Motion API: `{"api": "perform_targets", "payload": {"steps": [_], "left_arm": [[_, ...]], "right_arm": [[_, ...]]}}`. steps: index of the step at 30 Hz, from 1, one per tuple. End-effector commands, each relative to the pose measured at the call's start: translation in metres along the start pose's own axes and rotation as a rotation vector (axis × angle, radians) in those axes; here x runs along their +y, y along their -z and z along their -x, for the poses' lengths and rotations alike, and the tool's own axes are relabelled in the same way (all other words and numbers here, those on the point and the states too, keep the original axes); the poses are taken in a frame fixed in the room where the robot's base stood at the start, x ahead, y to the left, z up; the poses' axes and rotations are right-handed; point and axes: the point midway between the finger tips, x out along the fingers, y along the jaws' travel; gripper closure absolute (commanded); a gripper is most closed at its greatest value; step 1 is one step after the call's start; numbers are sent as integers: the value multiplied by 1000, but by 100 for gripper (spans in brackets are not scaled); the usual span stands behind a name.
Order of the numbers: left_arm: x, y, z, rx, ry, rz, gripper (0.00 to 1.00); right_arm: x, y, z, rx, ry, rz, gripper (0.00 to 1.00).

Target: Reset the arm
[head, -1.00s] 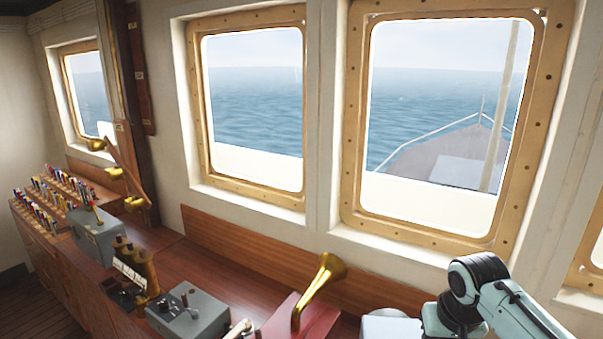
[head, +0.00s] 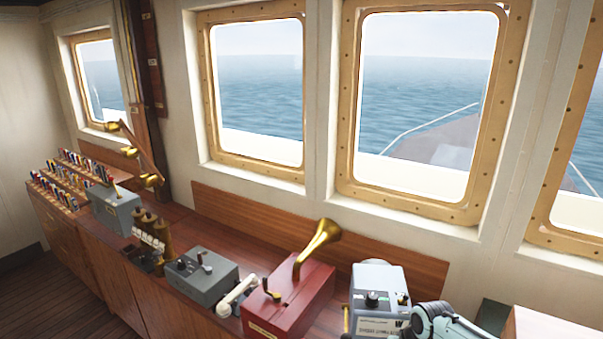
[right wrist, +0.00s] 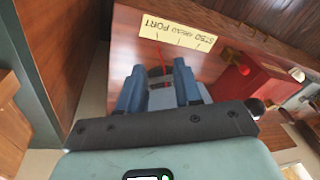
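My right gripper (right wrist: 160,72) shows in the right wrist view with its two blue fingers apart. A dark rounded thing with a red pointer (right wrist: 160,60) shows in the gap between the fingers; I cannot tell whether they touch it. A cream plate marked PORT (right wrist: 175,31) lies just beyond the fingertips. In the head view, part of my right arm (head: 445,325) is at the bottom edge, and its gripper is out of frame. My left gripper is in neither view.
A wooden console runs under the windows. Wooden floor (head: 85,300) is clear at lower left.

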Motion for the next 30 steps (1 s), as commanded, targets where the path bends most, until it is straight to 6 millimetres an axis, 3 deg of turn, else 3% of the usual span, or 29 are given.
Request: {"api": "perform_targets", "payload": {"steps": [1, 6, 8, 12, 15, 18, 21, 24, 30], "left_arm": [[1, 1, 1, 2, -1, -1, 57], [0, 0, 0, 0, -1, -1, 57], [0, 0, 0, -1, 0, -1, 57], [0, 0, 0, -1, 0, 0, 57], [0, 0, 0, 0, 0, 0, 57], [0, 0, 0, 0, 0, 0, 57], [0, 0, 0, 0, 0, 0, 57], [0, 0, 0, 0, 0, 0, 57], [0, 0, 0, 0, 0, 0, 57]], "right_arm": [[-4, -13, -40, -37, 34, -2, 66], [-18, -73, -157, -106, 144, -48, 66], [-22, -103, -193, -129, 174, -78, 66], [-29, -185, -258, -177, 210, -170, 66], [-30, -243, -284, -206, 203, -232, 66], [-28, -288, -296, -225, 181, -278, 66], [-26, -316, -299, -233, 159, -303, 66], [-25, -328, -300, -235, 148, -313, 66], [-25, -328, -300, -235, 148, -313, 66]]}}
